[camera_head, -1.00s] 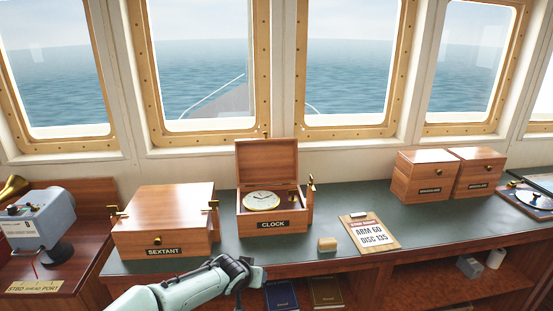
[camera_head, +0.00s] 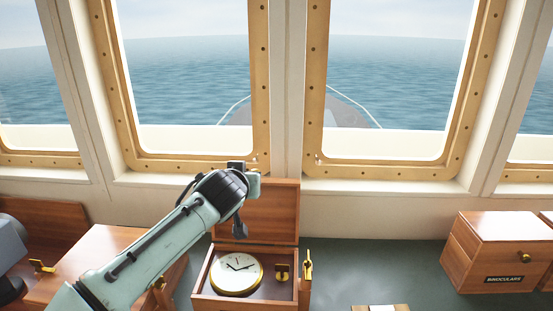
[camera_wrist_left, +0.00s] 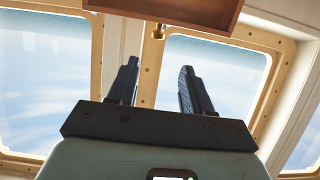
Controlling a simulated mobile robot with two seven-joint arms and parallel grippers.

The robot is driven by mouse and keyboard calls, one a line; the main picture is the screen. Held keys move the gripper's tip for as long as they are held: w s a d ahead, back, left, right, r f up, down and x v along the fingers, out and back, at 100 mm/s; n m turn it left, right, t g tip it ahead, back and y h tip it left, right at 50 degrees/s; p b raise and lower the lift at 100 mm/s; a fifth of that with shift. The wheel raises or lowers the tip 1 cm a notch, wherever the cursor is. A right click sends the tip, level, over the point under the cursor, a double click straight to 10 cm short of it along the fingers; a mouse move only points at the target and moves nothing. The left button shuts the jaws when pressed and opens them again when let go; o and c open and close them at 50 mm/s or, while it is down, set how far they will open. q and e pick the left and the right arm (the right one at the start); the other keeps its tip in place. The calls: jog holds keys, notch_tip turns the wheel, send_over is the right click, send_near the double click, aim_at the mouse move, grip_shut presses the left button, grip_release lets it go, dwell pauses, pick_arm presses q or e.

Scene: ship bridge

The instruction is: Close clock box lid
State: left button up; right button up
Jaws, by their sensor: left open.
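The wooden clock box (camera_head: 245,303) stands on the dark green counter with its lid (camera_head: 275,212) raised upright at the back. Inside lie a round brass-rimmed clock (camera_head: 236,272) and a small brass fitting. My left gripper (camera_head: 250,184) is in front of the lid's upper left part and hides that part; its fingers are hard to make out there. In the left wrist view the gripper (camera_wrist_left: 158,68) is open and empty, its two black fingers apart. The lid's wooden edge (camera_wrist_left: 190,12) and a small brass knob (camera_wrist_left: 158,31) show just beyond the fingertips.
The sextant box (camera_head: 85,262) is left of the clock box, partly behind my left arm. A brass latch piece (camera_head: 307,268) stands at the clock box's right side. A binoculars box (camera_head: 495,255) is at the right. The windows rise behind the counter.

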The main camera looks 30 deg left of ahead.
aim_at(255, 170)
pick_arm(q)
jog(key=p+x, duration=0.1)
jog(key=x, duration=0.3)
jog(key=p+x, duration=0.1)
jog(key=x, duration=0.3)
jog(key=p+x, duration=0.2)
jog(key=x, duration=0.2)
jog(key=shift+w+a+r, duration=0.1)
jog(key=shift+w+r, duration=0.2)
jog(key=shift+w, duration=0.2)
jog(key=shift+w+a+f, duration=0.25)
jog(key=shift+w+f, duration=0.1)
jog(key=shift+w, duration=0.2)
pick_arm(e)
jog(key=w+r, duration=0.4)
jog(key=r, duration=0.1)
jog(key=shift+w+r, duration=0.3)
pick_arm(q)
jog(key=shift+s, duration=0.1)
grip_shut()
